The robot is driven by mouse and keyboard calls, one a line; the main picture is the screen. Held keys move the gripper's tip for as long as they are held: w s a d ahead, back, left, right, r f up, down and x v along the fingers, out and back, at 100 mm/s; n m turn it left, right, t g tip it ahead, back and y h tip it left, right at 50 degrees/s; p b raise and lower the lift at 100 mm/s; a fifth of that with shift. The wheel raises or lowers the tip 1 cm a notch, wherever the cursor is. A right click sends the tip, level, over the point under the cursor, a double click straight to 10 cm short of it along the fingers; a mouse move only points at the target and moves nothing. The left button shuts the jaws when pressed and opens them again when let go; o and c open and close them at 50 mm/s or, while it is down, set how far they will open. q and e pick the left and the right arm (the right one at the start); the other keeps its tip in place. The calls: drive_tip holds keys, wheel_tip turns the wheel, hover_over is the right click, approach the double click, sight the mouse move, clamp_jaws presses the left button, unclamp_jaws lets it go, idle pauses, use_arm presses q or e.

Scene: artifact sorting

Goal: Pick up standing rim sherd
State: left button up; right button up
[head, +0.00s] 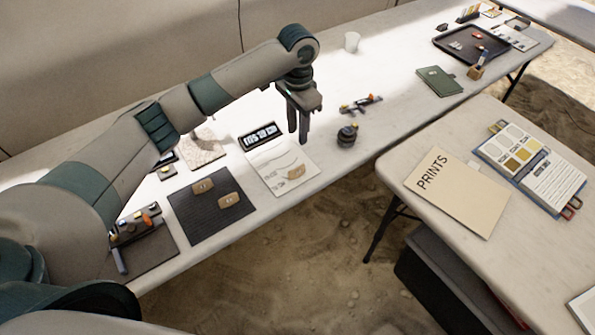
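A tan sherd (295,171) rests on a white sheet with curved profile drawings (268,178), at the middle of the long table. I cannot tell whether it stands or lies flat. Two more tan sherds with small pale labels, one upper left (203,186) and one lower right (228,200), are on a dark ribbed mat (188,218). My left gripper (298,137) points down above the far right part of the sheet, beyond the sherd in the picture. Its two fingers are apart with nothing seen between them. My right gripper is not in view.
A dark round object (347,136) and a small orange-and-dark tool (361,103) lie right of the sheet. A white cup (352,41), green book (439,81) and black tray (470,44) stand farther back. A second table holds a PRINTS folder (456,190).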

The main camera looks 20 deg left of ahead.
use_arm(q)
drive_tip(key=shift+f, duration=0.15)
drive_tip(key=p, duration=0.3)
hover_over(297, 171)
wheel_tip(297, 171, down, 11)
drive_tip(key=shift+d+r, duration=0.1)
drive_tip(key=shift+d, duration=0.05)
drive_tip(key=shift+f+p, duration=0.3)
drive_tip(key=shift+f, duration=0.25)
drive_tip(key=shift+f, duration=0.15)
